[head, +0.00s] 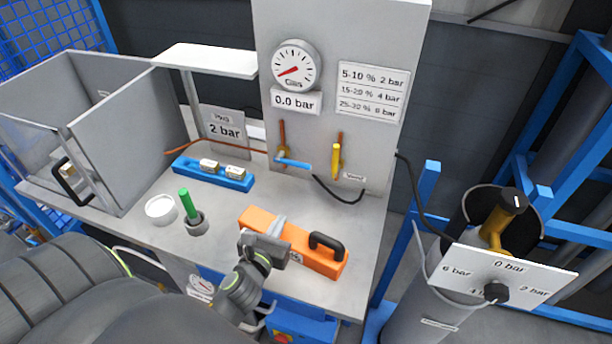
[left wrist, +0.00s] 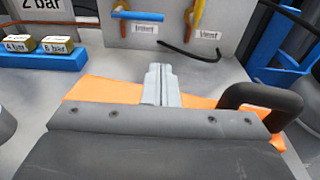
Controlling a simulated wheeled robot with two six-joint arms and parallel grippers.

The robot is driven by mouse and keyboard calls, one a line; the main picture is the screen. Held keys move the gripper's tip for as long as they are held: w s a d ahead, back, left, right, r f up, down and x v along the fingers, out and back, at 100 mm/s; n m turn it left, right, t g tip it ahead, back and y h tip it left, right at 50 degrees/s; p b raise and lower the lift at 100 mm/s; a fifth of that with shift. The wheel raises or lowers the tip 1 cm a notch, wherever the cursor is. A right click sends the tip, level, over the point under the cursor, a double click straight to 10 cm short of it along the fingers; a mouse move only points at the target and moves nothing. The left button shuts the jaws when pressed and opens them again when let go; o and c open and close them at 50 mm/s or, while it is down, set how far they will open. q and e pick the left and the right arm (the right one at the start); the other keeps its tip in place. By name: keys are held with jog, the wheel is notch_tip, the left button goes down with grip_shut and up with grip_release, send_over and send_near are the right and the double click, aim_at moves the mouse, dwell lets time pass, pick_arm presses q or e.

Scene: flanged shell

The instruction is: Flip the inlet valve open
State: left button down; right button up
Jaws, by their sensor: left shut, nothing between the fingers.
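The inlet valve has a blue lever (head: 293,162) low on the grey panel, lying roughly horizontal and pointing right. In the left wrist view the blue lever (left wrist: 138,16) sits at the top, above a label reading Inlet (left wrist: 144,29). My left gripper (head: 278,226) is shut and empty, above the orange case and in front of the lever, apart from it. Its fingers, together, point toward the panel in the left wrist view (left wrist: 161,70). My right gripper is not in view.
The yellow vent lever (head: 336,160) stands upright right of the inlet. The gauge (head: 295,65) reads 0.0 bar. An orange case (head: 322,262) with a black handle lies below my gripper. A blue block (head: 213,175), green-topped item (head: 188,206) and white dish (head: 161,209) are left.

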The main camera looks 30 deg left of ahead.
pick_arm(q)
jog(key=shift+w+a, duration=0.1)
jog(key=shift+w, duration=0.35)
jog(key=b+x, duration=0.2)
jog(key=x, duration=1.6)
jog(key=shift+a+f, duration=0.15)
jog(key=shift+w+a, duration=0.15)
jog(key=shift+w, duration=0.4)
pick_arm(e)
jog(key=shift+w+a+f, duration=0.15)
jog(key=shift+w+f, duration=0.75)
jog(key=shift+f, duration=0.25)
pick_arm(q)
jog(key=shift+w, duration=0.2)
